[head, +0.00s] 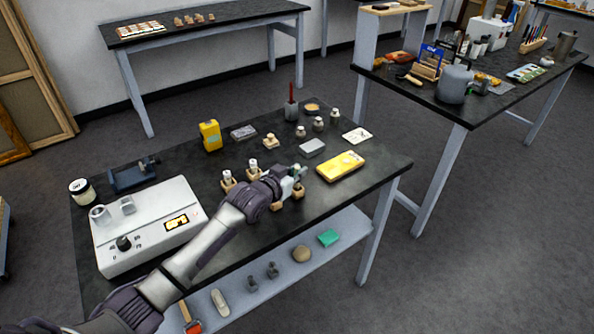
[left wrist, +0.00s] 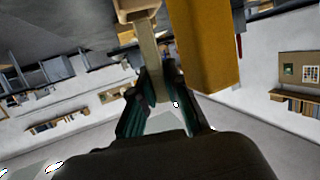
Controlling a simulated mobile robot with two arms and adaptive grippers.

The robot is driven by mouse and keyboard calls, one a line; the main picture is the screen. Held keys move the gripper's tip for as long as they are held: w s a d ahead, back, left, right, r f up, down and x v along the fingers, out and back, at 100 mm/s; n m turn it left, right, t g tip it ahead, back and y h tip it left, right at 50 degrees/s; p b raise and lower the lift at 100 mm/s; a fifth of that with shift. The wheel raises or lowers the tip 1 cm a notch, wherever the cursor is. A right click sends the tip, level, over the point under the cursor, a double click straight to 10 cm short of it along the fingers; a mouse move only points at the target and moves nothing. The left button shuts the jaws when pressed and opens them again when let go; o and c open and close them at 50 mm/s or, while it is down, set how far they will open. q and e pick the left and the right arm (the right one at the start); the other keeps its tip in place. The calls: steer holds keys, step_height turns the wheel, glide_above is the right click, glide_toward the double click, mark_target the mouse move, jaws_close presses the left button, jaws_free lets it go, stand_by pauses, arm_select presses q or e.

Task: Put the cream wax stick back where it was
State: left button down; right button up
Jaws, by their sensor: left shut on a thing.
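My left gripper (head: 294,180) reaches over the dark table, among small wooden holders, to the left of a yellow flat case (head: 340,166). In the left wrist view its green-lined fingers (left wrist: 165,108) are shut on the cream wax stick (left wrist: 148,60). The stick runs up between the fingers toward a light wooden holder (left wrist: 137,8); I cannot tell whether they touch. A large yellow block shape (left wrist: 203,45) is close beside the stick. In the head view the gripper hides the stick. My right gripper is not in view.
Wooden holders with white pieces (head: 227,181) stand just left of the gripper. The table's right front corner is bare.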

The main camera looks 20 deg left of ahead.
arm_select(q)
steer(key=c, duration=1.2)
jaws_free()
steer(key=shift+f, duration=0.1)
steer(key=shift+r, duration=0.25)
steer(key=shift+r+p, duration=0.4)
steer(key=shift+r, duration=0.15)
steer(key=b+v, duration=0.1)
steer(key=v, duration=1.1)
steer(key=shift+f, duration=0.2)
